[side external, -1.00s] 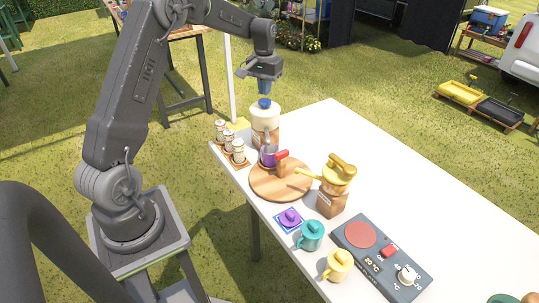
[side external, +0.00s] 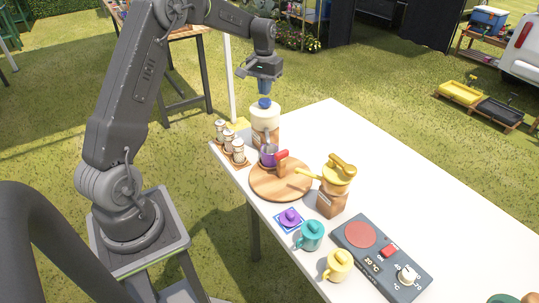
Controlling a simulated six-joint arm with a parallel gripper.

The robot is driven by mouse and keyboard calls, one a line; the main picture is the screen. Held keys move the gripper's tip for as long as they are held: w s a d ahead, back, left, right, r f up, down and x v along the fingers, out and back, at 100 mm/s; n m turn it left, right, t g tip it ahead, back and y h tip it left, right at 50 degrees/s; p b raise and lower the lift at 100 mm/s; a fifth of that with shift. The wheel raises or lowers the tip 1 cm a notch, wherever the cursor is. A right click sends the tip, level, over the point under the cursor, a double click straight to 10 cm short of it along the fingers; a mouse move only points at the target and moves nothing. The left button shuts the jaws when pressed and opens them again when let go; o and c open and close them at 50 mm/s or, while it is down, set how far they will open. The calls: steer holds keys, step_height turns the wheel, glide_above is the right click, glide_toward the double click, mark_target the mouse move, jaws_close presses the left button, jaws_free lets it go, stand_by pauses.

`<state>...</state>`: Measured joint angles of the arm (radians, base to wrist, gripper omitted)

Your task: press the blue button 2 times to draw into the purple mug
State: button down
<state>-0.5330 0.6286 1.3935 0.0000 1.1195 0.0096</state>
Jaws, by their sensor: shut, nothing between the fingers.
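The blue button (side external: 264,103) sits on top of a cream and brown dispenser (side external: 265,120) at the far left end of the table. My gripper (side external: 264,93) points down right above the button, shut and empty. Its fingertips are at or just over the button; I cannot tell whether they touch it. The purple mug (side external: 268,156) stands in front of the dispenser, below its spout, at the edge of the round wooden board. The inside of the mug is too small to make out.
Several small jars (side external: 229,141) stand left of the dispenser. The table's right side is clear.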

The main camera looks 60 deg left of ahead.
mark_target(265, 100)
steer(key=shift+f, duration=0.1)
steer(key=shift+f, duration=1.6)
steer(key=shift+r, duration=1.7)
steer(key=shift+f, duration=0.15)
stand_by(1.4)
steer(key=shift+f, duration=1.55)
steer(key=shift+r, duration=1.7)
